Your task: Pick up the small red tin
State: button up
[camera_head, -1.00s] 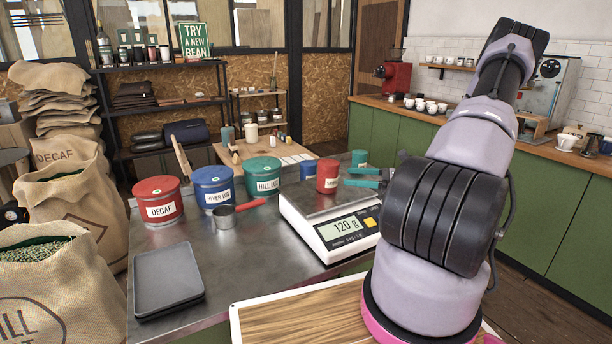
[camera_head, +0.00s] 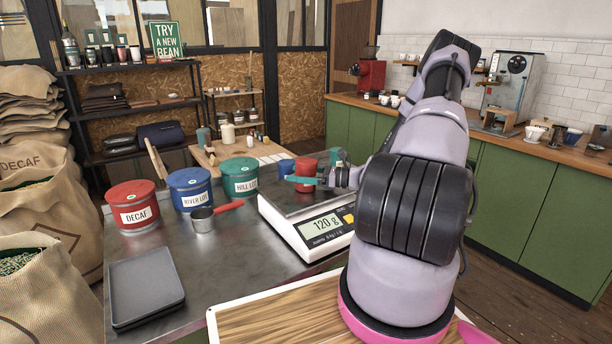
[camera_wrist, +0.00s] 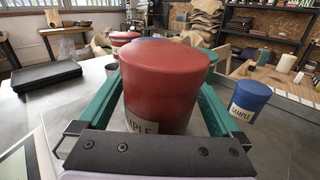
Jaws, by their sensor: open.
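The small red tin (camera_head: 305,168) stands upright on the plate of the scale (camera_head: 318,226), which reads 120 g. In the wrist view, the red tin (camera_wrist: 160,85) fills the middle, and part of its "SAMPLE" label shows low on its side. My gripper (camera_wrist: 160,78) is open, with one teal finger along each side of the tin. In the head view, my gripper (camera_head: 304,179) reaches in from the right at the tin's height, and its near finger crosses in front of the tin. The far finger is mostly hidden there. I cannot tell whether either finger touches the tin.
A small blue tin (camera_wrist: 250,97) stands close to the right of my fingers in the wrist view. A small green tin (camera_head: 337,156) is behind my gripper. Large red (camera_head: 135,207), blue (camera_head: 190,187) and green (camera_head: 240,177) tins, a scoop (camera_head: 203,219) and a grey tray (camera_head: 146,285) are left.

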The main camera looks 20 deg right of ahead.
jog(key=shift+w+a, duration=0.1)
jog(key=c, duration=1.4)
jog(key=shift+c, duration=0.2)
jog(key=shift+r, duration=0.15)
